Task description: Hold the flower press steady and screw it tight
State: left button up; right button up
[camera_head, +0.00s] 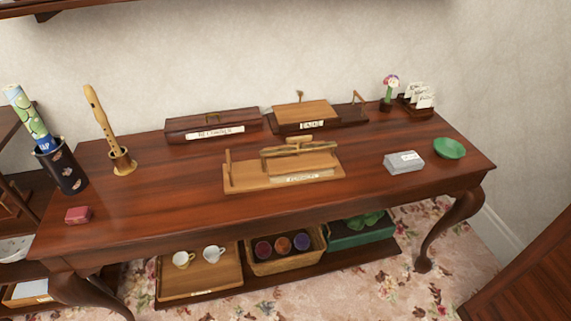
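A light wooden device (250,182) sits on the front middle of the dark wooden table (140,215). It has a flat base, an upright post at its left, a raised bar across the top and a small label in front. It looks like the flower press, but its label is too small to read. A second device (303,110), with a light board on a dark base and small uprights, stands behind it near the wall. I cannot tell for certain which one is the press. Neither of my grippers shows in the head view.
A long dark labelled box (190,126) lies at the back. A recorder stand (122,163), a dark cup (68,175) and a red block (78,215) are at left. A grey box (404,166) and a green dish (449,148) are at right. The table's front left is mostly clear.

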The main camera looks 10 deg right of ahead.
aim_at(307, 138)
jog(key=i+l, duration=0.3)
jog(key=i, duration=0.15)
jog(key=i+l, duration=0.25)
jog(key=i, duration=0.2)
jog(key=k+j, duration=0.35)
jog(key=k, duration=0.05)
